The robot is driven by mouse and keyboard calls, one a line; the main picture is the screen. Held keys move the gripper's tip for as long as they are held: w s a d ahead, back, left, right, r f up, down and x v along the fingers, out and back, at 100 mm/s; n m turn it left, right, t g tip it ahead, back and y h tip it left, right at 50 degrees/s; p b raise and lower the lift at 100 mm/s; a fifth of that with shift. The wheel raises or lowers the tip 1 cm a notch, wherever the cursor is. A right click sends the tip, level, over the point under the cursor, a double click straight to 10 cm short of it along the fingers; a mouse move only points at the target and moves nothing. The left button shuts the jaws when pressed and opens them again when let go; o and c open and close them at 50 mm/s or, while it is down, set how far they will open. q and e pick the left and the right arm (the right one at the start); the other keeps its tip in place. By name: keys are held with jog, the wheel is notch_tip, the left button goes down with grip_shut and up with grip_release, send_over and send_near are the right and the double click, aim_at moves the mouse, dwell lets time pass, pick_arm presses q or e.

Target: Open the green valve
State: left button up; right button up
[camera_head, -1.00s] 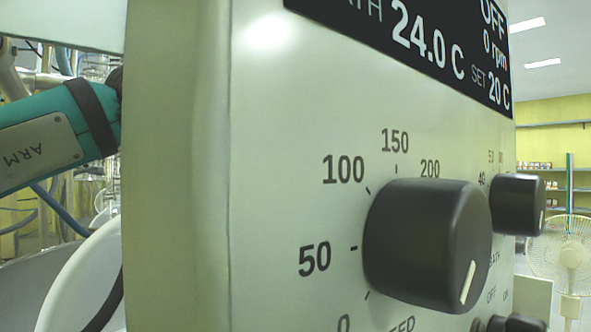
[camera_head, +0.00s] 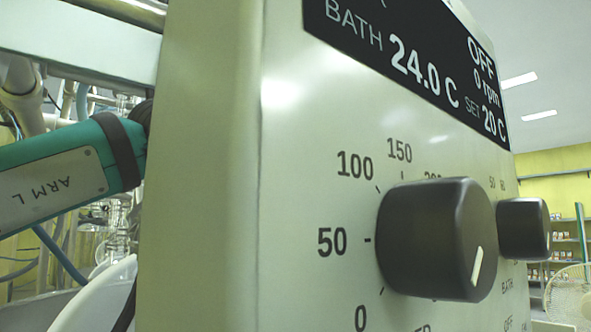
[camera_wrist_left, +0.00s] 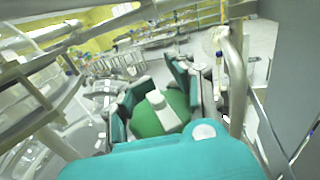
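In the left wrist view, a round green part with a pale bar across it, which looks like the green valve (camera_wrist_left: 145,124), lies just beyond my teal wrist. My left gripper (camera_wrist_left: 152,92) has its teal and grey fingers spread on either side of it. I cannot tell whether the fingers touch it. In the head view my left arm passes behind a control box, and its gripper is hidden there. The green valve is not visible in that view. My right gripper is in neither view.
A large cream control box (camera_head: 205,170) with a black temperature display (camera_head: 410,60) and dark knobs (camera_head: 437,240) fills much of the head view, very close. Glassware and pipes stand behind it at left. A curved metal pipe (camera_wrist_left: 236,80) runs close to the left gripper's right side.

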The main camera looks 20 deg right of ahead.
pick_arm(q)
jog(key=o, duration=0.5)
jog(key=shift+f, duration=0.1)
jog(key=shift+o, duration=0.2)
jog(key=shift+s+d, duration=0.1)
jog(key=shift+d, duration=0.1)
jog(key=v, duration=0.7)
jog(key=shift+a, duration=0.2)
jog(key=shift+s, duration=0.1)
